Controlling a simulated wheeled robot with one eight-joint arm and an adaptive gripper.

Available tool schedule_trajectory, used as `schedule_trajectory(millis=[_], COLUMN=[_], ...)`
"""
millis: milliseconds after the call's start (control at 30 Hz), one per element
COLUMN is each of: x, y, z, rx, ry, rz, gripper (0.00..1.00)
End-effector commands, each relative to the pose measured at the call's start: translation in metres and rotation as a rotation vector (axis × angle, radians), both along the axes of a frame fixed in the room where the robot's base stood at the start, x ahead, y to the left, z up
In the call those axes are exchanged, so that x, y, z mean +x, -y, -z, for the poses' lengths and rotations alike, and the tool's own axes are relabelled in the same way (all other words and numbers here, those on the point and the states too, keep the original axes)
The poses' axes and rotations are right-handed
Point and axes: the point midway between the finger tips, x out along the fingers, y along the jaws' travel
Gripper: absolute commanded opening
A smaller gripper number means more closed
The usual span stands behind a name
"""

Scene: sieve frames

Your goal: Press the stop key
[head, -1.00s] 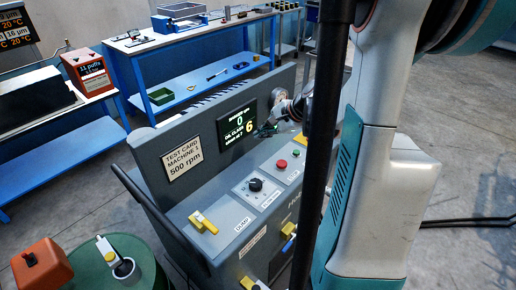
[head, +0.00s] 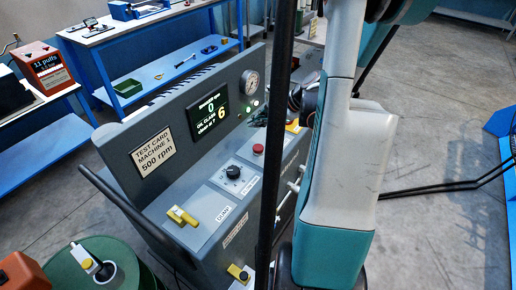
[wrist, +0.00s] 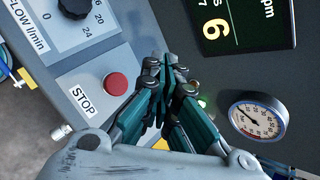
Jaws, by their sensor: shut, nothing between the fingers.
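The stop key is a round red button (wrist: 117,83) above a white STOP label (wrist: 83,101) on the machine's sloping panel. It also shows in the head view as a small red button (head: 258,149). My gripper (wrist: 164,62) is shut and empty, its dark teal fingers pressed together. In the wrist view the fingertips appear just right of the red button, with a visible gap. In the head view my gripper (head: 259,118) is above the panel near the button, partly hidden by a dark pole and my arm. I see no contact with the button.
A black flow knob (head: 233,172) sits left of the button, and a yellow-handled clamp (head: 182,215) farther left. The upright back panel carries a display (head: 209,106) reading 0 and 6, and a round gauge (head: 250,82). A green drum (head: 104,268) stands at lower left.

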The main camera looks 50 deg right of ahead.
Motion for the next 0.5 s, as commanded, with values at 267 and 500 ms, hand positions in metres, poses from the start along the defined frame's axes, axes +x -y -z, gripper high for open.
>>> schedule_trajectory(millis=[267,500], x=[0.000,0.000], y=[0.000,0.000], z=[0.034,0.067], rx=[0.000,0.000], ry=[0.000,0.000], rz=[0.000,0.000], gripper=[0.00,0.00])
